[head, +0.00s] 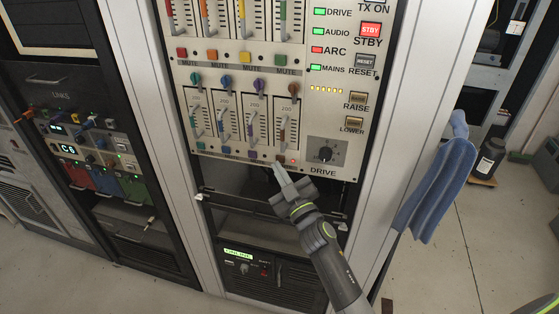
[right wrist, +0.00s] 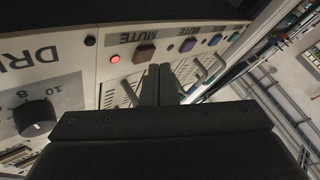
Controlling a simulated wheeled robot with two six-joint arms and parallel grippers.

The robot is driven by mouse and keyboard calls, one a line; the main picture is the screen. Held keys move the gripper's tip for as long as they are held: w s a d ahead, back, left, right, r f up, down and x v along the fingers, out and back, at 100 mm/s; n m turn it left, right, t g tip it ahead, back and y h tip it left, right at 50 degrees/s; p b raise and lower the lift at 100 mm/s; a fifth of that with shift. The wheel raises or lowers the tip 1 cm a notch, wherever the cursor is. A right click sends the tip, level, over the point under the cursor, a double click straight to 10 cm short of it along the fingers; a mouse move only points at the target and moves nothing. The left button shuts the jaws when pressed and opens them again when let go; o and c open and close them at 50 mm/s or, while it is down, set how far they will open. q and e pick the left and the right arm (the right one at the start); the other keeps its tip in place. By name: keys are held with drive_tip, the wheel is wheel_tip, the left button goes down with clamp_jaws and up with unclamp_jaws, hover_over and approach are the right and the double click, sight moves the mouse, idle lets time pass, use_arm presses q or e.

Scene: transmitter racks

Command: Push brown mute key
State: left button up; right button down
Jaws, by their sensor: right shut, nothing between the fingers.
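The brown mute key (right wrist: 144,53) is a small square button on the cream panel's lower edge, beside a lit red lamp (right wrist: 115,59). In the head view the key's spot is largely behind my fingertips. My right gripper (head: 279,168) comes up from below, its fingers shut and empty. In the right wrist view the fingertips (right wrist: 159,68) are just beside the brown key, toward the purple key (right wrist: 187,45). I cannot tell whether they touch the panel. My left gripper is not in view.
Blue (right wrist: 214,39) and teal keys continue the mute row. A DRIVE knob (head: 326,152) sits right of the row. A dark open bay and a lower unit (head: 262,268) lie below. A blue cloth (head: 437,185) hangs at the right.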

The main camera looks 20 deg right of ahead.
idle(0.4)
drive_tip(key=shift+w+d, duration=0.25)
drive_tip(key=shift+w, duration=0.1)
idle(0.5)
drive_tip(key=shift+s+a, duration=0.3)
drive_tip(key=shift+s, duration=0.1)
drive_tip(key=s+a+p, duration=0.2)
drive_tip(key=s, duration=0.1)
drive_tip(key=s+a+p, duration=0.1)
drive_tip(key=s, duration=0.1)
drive_tip(key=shift+a, duration=0.15)
idle(0.4)
